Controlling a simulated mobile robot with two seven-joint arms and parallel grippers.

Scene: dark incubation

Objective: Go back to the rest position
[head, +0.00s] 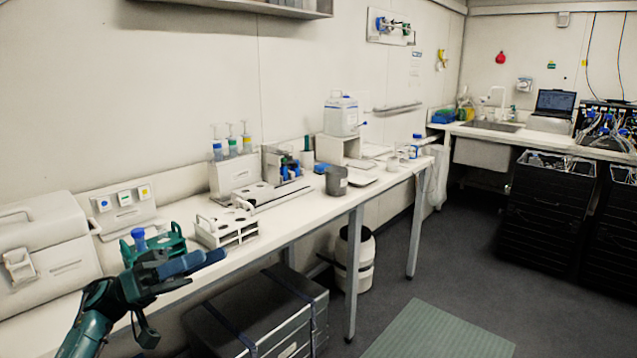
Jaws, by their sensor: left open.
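My left gripper (200,264) comes in from the lower left on its teal arm and is held at the bench's front edge, its fingers pointing right. It is open, and I see nothing between its fingers. Just behind it on the bench stands a green rack (172,240) with a blue-capped tube (139,238), partly hidden by the gripper. I cannot tell whether gripper and rack touch. My right gripper is out of view.
The long white bench (300,192) carries a white rack (228,230), a grey beaker (336,181) and a white case (45,255) at left. A dark trunk (265,312) and a white bin (354,262) stand beneath. The floor by the green mat (440,335) is clear.

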